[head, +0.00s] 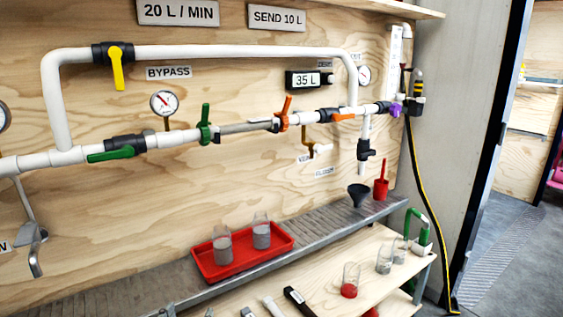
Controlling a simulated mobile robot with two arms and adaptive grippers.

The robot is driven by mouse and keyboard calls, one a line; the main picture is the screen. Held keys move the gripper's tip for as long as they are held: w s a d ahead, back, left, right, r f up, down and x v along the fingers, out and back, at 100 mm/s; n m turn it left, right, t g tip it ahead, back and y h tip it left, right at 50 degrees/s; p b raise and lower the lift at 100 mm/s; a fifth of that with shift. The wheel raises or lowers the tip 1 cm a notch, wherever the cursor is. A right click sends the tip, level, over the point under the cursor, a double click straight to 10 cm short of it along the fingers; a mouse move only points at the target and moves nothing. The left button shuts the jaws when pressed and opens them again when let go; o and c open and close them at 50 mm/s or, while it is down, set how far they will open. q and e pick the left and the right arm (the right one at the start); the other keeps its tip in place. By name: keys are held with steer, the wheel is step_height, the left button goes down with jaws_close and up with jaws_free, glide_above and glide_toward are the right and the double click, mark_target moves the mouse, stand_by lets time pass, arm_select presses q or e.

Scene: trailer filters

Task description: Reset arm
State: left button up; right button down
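Neither of my grippers can be made out in the head view. A white pipe run with valves crosses the plywood wall (300,185). A yellow valve handle (117,68) points down on the upper bypass pipe (230,52). On the lower pipe, one green handle (110,155) lies along the pipe and another green handle (205,122) stands upright across it. An orange handle (286,108) stands tilted upward, and a second orange handle (344,116) lies along the pipe.
A grey shelf (330,227) carries a red tray (225,277) with two beakers of grey contents, a black funnel (358,193) and a red scoop (381,180). A lower wooden shelf (330,275) holds glassware and tools. A yellow-black hose (428,200) hangs right. Open floor lies beyond the doorway.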

arm_select(q)
steer(key=s+d+f+g, duration=0.2)
steer(key=s+f+g, duration=0.4)
steer(key=s+f, duration=0.45)
steer(key=s+a+f+g+y, duration=0.1)
steer(key=s+f+g, duration=0.15)
steer(key=s, duration=0.65)
steer(key=s+a+f+g+y, duration=0.15)
steer(key=s+g, duration=0.25)
steer(key=s, duration=0.5)
step_height(320, 180, down, 24)
steer(key=g, duration=0.2)
steer(key=s+a+f+p, duration=0.2)
steer(key=s+p, duration=1.5)
steer(key=s, duration=0.1)
steer(key=shift+s+a+m+g, duration=0.15)
steer(key=shift+s+m+g, duration=0.15)
steer(key=shift+m+g, duration=0.15)
arm_select(e)
steer(key=s+d+f+g, duration=0.1)
steer(key=s+d+f, duration=0.1)
steer(key=s, duration=1.6)
steer(key=shift+d+f, duration=0.15)
steer(key=shift+d, duration=0.45)
arm_select(q)
steer(key=shift+h, duration=0.25)
